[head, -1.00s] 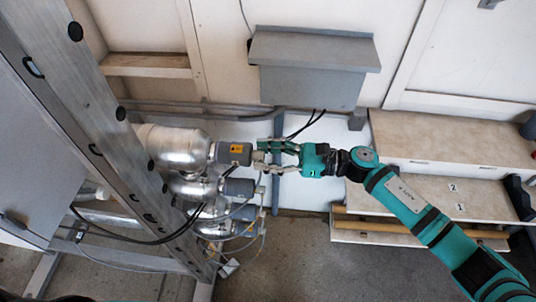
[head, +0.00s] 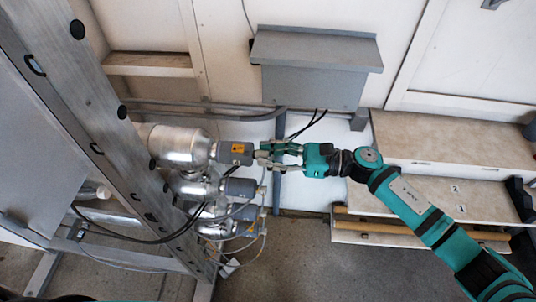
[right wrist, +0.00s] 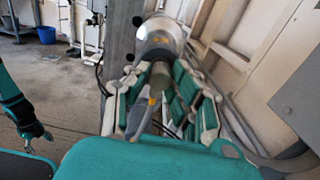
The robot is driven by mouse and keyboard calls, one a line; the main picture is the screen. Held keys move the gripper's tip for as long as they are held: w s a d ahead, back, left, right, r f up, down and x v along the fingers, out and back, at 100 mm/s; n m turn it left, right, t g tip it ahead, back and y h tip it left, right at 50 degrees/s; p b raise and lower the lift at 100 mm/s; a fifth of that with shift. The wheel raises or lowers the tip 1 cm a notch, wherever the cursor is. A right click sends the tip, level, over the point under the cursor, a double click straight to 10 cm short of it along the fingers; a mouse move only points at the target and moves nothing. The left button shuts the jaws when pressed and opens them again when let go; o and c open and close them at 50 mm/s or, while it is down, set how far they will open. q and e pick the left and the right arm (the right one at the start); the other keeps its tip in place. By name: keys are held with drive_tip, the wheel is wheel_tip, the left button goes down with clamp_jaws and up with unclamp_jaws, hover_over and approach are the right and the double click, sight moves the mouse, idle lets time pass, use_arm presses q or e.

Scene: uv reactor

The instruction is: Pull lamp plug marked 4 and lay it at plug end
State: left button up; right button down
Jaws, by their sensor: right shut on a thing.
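My right gripper (head: 264,158) reaches in from the right and is shut on the lamp plug at the end of the uppermost lamp housing (head: 235,153), a grey cap with an orange warning label on a silver pipe. A thin cable (right wrist: 150,116) shows between the fingers. I cannot read a 4 on the plug. My left gripper (right wrist: 38,138) shows only at the left of the right wrist view, away from the pipes, its opening unclear.
More lamp housings (head: 240,188) with looping cables lie below the held one. A metal ladder-like frame (head: 95,120) stands left. A grey box (head: 315,80) hangs on the wall behind. Stepped pale benches (head: 410,188) at right carry marks 1 and 2.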

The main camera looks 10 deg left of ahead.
drive_tip(key=shift+d+b, duration=0.95)
drive_tip(key=shift+d, duration=1.5)
